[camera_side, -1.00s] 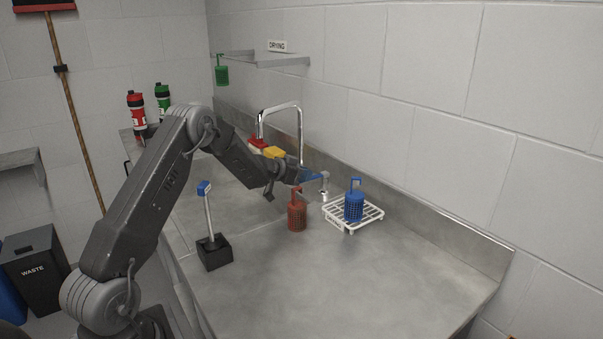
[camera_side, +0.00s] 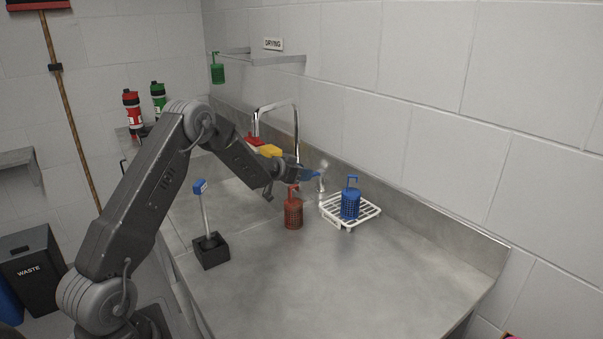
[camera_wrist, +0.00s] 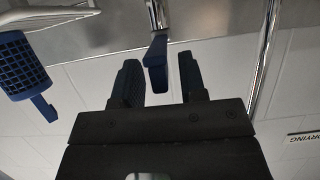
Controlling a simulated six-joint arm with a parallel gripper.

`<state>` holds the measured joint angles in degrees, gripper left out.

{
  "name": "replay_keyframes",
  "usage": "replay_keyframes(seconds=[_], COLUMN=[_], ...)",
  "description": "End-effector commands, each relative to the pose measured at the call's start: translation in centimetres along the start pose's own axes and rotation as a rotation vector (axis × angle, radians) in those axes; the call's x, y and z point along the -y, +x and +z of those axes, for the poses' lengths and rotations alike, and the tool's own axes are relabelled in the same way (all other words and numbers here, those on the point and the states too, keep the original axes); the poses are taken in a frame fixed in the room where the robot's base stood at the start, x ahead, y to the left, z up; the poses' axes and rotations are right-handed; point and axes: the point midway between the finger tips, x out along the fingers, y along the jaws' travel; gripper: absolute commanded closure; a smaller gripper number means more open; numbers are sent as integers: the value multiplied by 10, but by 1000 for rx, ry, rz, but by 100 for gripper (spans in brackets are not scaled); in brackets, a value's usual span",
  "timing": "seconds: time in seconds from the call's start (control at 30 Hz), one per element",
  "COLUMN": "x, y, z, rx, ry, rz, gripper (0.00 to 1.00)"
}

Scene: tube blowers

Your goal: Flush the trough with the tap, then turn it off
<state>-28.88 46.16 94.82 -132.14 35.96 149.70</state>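The tap has a chrome gooseneck spout (camera_side: 297,125) behind my arm. In the wrist view its blue lever (camera_wrist: 157,74) hangs from a chrome post (camera_wrist: 155,15). My gripper (camera_wrist: 158,62) has its two dark fingers apart, one on each side of the lever, with gaps visible on both sides. In the side view my gripper (camera_side: 311,174) is beside the chrome post (camera_side: 321,186), and the lever is hard to separate from the fingers. I cannot see whether water runs.
A red perforated holder (camera_side: 293,211) stands just in front of my gripper. A blue one (camera_side: 350,204) sits on a white rack (camera_side: 368,211) to its right. A brush in a black base (camera_side: 211,252) stands left. The steel counter (camera_side: 340,275) is clear in front.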

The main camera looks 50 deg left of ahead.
Motion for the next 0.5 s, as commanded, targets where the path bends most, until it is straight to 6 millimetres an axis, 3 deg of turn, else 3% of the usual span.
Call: replay_keyframes(seconds=[0.27,0.5], x=[1,2], y=[-21,-74], z=[0,-1], rx=[1,-1], ry=[-2,0], rz=[-3,-3], gripper=[62,62])
